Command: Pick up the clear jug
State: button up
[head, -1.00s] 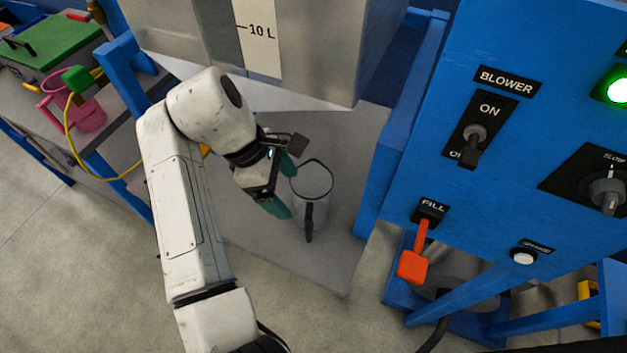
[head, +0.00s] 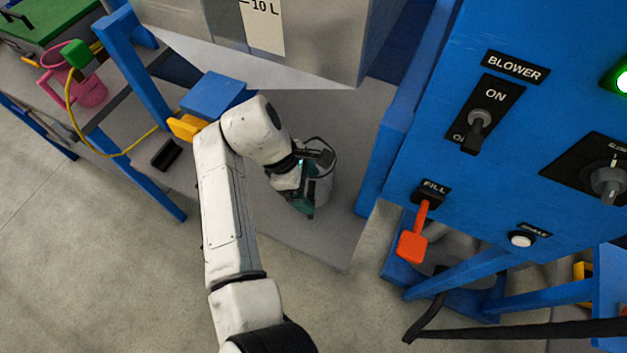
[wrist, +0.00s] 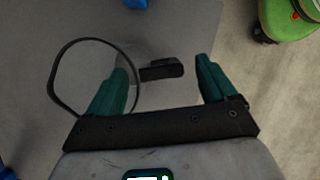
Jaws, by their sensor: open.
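The clear jug (head: 327,184) stands upright on the grey platform below the tank, partly hidden by my gripper (head: 306,188) in the head view. In the wrist view its dark round rim (wrist: 53,84) is at the left, and its black handle (wrist: 161,71) lies between the fingertips. My gripper (wrist: 163,80) is open, with one teal finger on each side of the handle. The left finger overlaps the rim in the picture; I cannot tell how deep it is or whether it touches the jug.
The metal tank (head: 330,40) hangs above the platform. The blue panel (head: 550,120) with the red fill lever (head: 413,243) stands to the right. A blue and yellow object (head: 215,95) and a pink jug (head: 82,88) are at the left.

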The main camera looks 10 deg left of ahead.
jog(key=shift+d+f, duration=0.1)
jog(key=shift+f, duration=0.15)
jog(key=shift+c, duration=0.4)
jog(key=c, duration=1.4)
jog(key=shift+r, duration=0.15)
